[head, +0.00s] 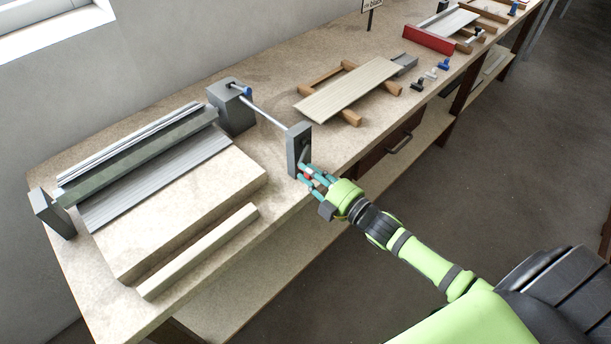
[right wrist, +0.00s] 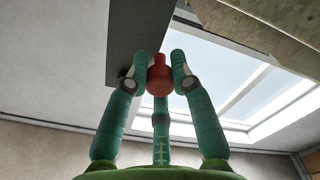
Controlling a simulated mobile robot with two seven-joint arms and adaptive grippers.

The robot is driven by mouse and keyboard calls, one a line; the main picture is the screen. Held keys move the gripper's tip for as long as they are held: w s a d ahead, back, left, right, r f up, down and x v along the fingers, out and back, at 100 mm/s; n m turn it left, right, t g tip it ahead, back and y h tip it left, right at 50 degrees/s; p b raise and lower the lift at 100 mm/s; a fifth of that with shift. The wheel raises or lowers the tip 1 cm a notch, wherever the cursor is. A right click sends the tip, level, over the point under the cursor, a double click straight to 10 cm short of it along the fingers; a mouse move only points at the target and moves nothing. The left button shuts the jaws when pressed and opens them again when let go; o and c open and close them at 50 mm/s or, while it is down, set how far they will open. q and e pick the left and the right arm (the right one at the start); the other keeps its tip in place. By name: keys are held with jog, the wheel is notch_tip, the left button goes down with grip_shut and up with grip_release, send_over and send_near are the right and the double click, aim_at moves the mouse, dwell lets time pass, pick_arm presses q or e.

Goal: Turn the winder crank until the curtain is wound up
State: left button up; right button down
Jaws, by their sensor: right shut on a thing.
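The curtain (head: 160,180), a grey slatted sheet, hangs from a dark grey-green roller (head: 140,155) onto a pale sloping board. The roller lies between two grey end blocks. A thin shaft (head: 265,114) runs from the far block (head: 231,108) to a grey upright piece (head: 297,148) near the bench's front edge. My right gripper (head: 308,174) is shut around a red knob by this piece. In the right wrist view the red knob (right wrist: 160,80) sits between the teal fingers, beside a dark grey plate (right wrist: 140,40). The crank arm is mostly hidden. My left gripper is out of view.
A pale wooden bar (head: 200,250) lies along the bench's front edge. A wooden frame with a pale board (head: 348,92), small blue and grey pieces (head: 430,73) and a red tray (head: 428,40) stand farther along. The floor beside the bench is clear.

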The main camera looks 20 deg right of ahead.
jog(key=shift+w+d+f+n+b, duration=0.15)
jog(key=shift+d+f+n+b, duration=0.25)
jog(key=shift+n, duration=0.6)
jog(key=n, duration=0.1)
jog(key=d+n+b, duration=0.1)
jog(key=shift+w+d+f+n, duration=0.15)
jog(key=shift+w+d+n, duration=0.05)
jog(key=shift+d+n, duration=0.1)
jog(key=n, duration=0.1)
jog(key=d+n+b, duration=0.1)
jog(key=n, duration=0.1)
jog(key=shift+w+d, duration=0.2)
jog(key=shift+w, duration=0.1)
jog(key=shift+w+d+r+n+b, duration=0.15)
jog(key=shift+d+n+b, duration=0.1)
jog(key=shift+n, duration=0.3)
jog(key=shift+w+d+r+n+b, duration=0.15)
jog(key=shift+d+n, duration=0.1)
jog(key=shift+n, duration=0.3)
jog(key=shift+s, duration=0.1)
jog(key=shift+r, duration=0.1)
jog(key=c, duration=1)
grip_release()
jog(key=shift+c, duration=0.2)
